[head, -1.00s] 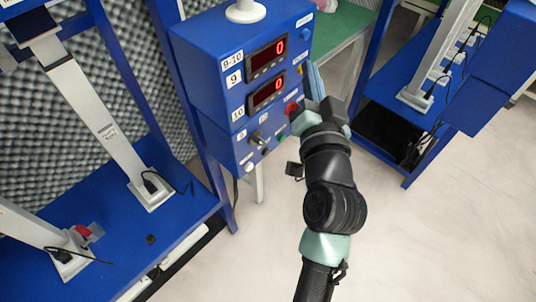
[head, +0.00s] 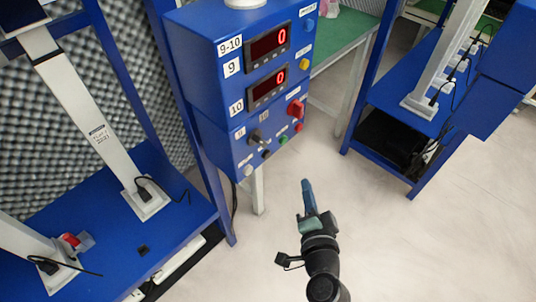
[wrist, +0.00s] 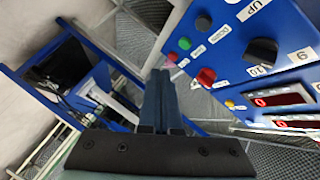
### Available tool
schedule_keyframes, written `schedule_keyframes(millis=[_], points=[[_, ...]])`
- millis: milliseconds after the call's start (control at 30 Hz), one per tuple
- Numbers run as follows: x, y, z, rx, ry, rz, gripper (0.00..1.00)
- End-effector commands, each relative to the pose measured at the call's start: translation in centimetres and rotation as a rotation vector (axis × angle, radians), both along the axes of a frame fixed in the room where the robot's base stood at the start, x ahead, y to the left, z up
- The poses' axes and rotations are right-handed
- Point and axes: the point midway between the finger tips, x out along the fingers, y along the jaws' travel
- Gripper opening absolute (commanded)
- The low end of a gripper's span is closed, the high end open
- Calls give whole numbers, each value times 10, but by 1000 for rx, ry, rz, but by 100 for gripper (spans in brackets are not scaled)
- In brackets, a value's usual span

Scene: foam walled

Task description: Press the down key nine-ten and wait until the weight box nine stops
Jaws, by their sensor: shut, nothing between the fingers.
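The blue control box (head: 205,75) stands in the upper middle of the head view, with labels 9-10, 9 and 10 and two red displays reading 0. Its lower face holds a black selector knob (head: 257,136), a black button (head: 266,154), a green button (head: 283,140) and a red button (head: 299,128). Weight box nine cannot be identified.
A red rotary switch (head: 296,110) sticks out of the panel. A blue frame with a grey post (head: 88,125) stands on the left, another blue bench (head: 385,100) on the right. A green table (head: 345,35) is behind. The pale floor (head: 430,250) at lower right is clear.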

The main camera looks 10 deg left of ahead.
Motion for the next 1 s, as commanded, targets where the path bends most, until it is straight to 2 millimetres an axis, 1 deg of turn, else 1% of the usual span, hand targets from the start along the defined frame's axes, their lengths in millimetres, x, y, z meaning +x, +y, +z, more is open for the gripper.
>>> schedule_keyframes(millis=[167,500,633,800,1000], points=[[7,10,3,0,0,4,0],[35,49,4,-1,0,4,0],[44,60,3,0,0,4,0],[50,69,1,-2,-1,2,0],[52,72,0,-2,-1,2,0]])
